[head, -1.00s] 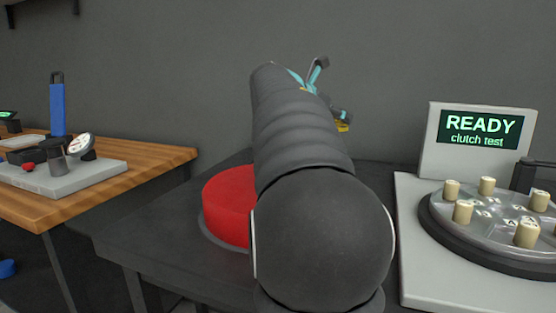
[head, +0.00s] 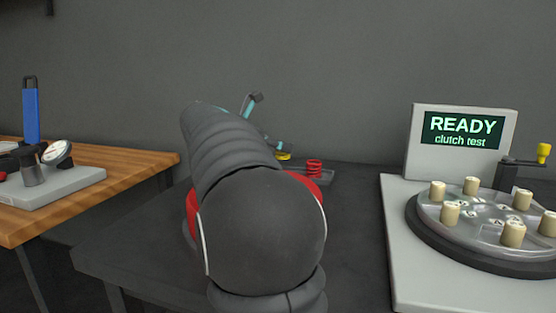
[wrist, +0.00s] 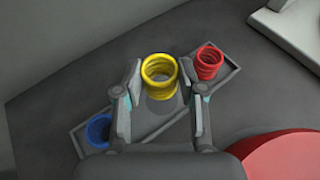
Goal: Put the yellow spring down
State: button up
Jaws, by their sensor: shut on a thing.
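The yellow spring (wrist: 161,90) is between the two fingers of my gripper (wrist: 160,74) in the wrist view, and the gripper is shut on it. It is over the middle of a grey tray (wrist: 84,134); I cannot tell whether it touches the tray floor. A red spring (wrist: 208,63) stands at the tray's right end and a blue spring (wrist: 99,129) at its left end. In the head view my arm hides most of the tray; a bit of the yellow spring (head: 284,156) shows under the gripper (head: 268,145), left of the red spring (head: 314,168).
A wooden bench (head: 120,178) with a gauge is at left.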

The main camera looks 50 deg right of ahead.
aim_at(278, 158)
jog(key=shift+f, duration=1.85)
jog(key=shift+f, duration=0.15)
jog(key=o, duration=1.1)
jog(key=shift+o, duration=0.2)
jog(key=v, duration=1.2)
